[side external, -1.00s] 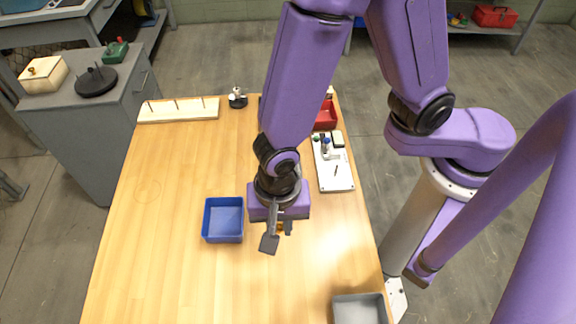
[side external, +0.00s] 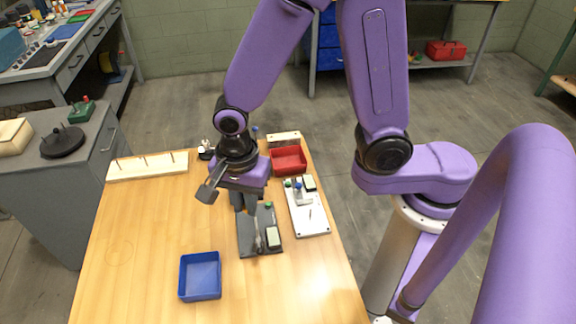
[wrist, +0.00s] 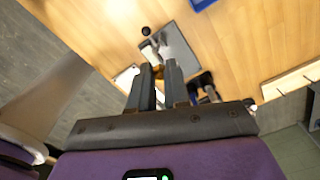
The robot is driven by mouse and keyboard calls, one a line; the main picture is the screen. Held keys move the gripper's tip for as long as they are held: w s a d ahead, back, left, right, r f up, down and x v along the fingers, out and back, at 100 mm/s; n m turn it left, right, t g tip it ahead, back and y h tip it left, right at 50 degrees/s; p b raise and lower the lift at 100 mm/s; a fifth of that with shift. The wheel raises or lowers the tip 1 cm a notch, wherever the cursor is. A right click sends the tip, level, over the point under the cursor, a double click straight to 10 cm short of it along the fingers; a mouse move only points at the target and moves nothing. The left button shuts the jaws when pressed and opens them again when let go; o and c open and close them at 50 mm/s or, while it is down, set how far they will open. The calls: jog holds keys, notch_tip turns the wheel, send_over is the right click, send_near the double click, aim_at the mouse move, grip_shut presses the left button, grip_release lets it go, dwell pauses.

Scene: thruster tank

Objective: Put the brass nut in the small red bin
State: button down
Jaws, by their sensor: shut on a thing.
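The nut is hidden in the side view. The small red bin (side external: 289,160) stands at the table's far right, to the right of and beyond my gripper. It looks empty and is not recognisable in the wrist view.
A dark board (side external: 260,247) with upright parts lies below my gripper. A white board (side external: 309,215) with knobs lies between it and the right edge. A blue bin (side external: 200,276) stands nearer, and a pegged strip (side external: 148,166) lies far left. The left table area is clear.

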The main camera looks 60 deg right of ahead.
jog(key=w+d+m, duration=0.3)
jog(key=d+m, duration=0.4)
jog(key=d, duration=0.9)
jog(key=s+d+m, duration=0.5)
jog(key=d+m, duration=0.1)
jog(key=d, duration=0.5)
send_over(287, 165)
jog(key=f, duration=1.4)
jog(key=shift+s+a+f, duration=0.15)
jog(key=shift+s+f, duration=0.05)
jog(key=shift+s, duration=0.05)
jog(key=shift+w+f, duration=0.1)
jog(key=shift+f, duration=0.1)
jog(key=shift+w+f, duration=0.15)
jog(key=shift+f, duration=1.5)
jog(key=shift+f, duration=0.15)
